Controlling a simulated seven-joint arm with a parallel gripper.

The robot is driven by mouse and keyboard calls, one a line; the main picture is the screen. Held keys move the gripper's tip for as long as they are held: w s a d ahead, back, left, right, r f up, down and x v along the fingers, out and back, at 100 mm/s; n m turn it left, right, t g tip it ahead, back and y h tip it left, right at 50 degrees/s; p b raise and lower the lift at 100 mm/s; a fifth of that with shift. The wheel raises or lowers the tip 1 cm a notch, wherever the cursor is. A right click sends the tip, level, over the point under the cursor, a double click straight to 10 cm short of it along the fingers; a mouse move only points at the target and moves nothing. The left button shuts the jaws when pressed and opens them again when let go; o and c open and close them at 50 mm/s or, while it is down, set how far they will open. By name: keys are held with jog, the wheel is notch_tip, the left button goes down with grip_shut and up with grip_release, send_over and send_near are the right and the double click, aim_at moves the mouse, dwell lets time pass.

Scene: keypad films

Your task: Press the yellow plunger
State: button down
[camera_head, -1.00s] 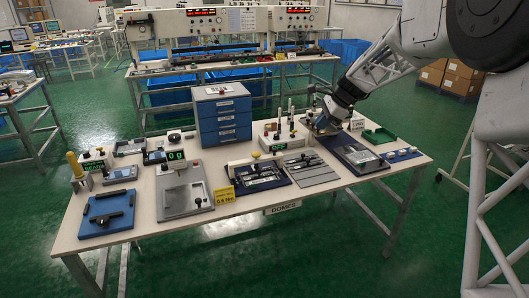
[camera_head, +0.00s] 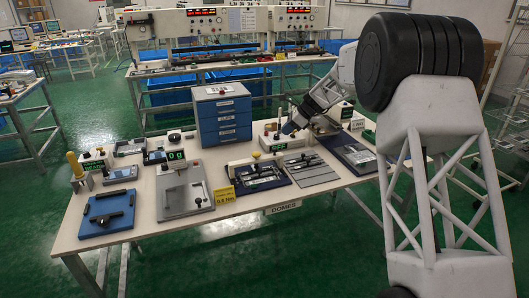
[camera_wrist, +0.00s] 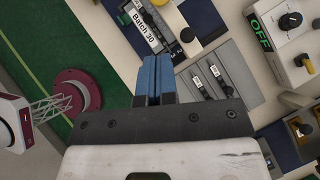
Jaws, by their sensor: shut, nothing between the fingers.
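A small yellow knob (camera_head: 256,155), which looks like the yellow plunger, stands on top of the dark blue film fixture (camera_head: 262,178) in the middle of the table. In the wrist view a yellow part (camera_wrist: 160,2) at the top edge, cut off by the frame, seems to be this knob. My gripper (camera_head: 290,128) is above the table, behind and to the right of the knob, clear of it. In the wrist view its blue fingers (camera_wrist: 158,76) are together with nothing between them, and they overlap the edge of the fixture in the picture.
A grey plate (camera_head: 312,170) with dark tools lies right of the fixture. A box with a green display (camera_wrist: 265,40) reads OFF. A tall yellow handle (camera_head: 74,163) stands at the far left. A blue drawer cabinet (camera_head: 223,115) stands behind. A yellow sign (camera_head: 224,195) is in front.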

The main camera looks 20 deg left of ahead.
jog(key=shift+a+f, duration=0.2)
jog(key=shift+a, duration=0.05)
dwell(0.3)
send_near(261, 160)
jog(key=a+f, duration=0.2)
jog(key=a, duration=0.1)
jog(key=a+f, duration=0.1)
jog(key=shift+s+a+f, duration=0.2)
jog(key=shift+s+a, duration=0.2)
dwell(0.4)
jog(key=shift+s+a+f, duration=0.1)
jog(key=shift+f, duration=0.5)
jog(key=shift+s+a+f, duration=0.1)
jog(key=shift+f, duration=0.5)
jog(key=shift+s+f, duration=0.2)
jog(key=shift+f, duration=0.35)
jog(key=shift+r, duration=0.15)
jog(key=a+v, duration=0.1)
jog(key=v, duration=1.5)
jog(key=shift+w+r, duration=0.3)
jog(key=shift+w, duration=0.05)
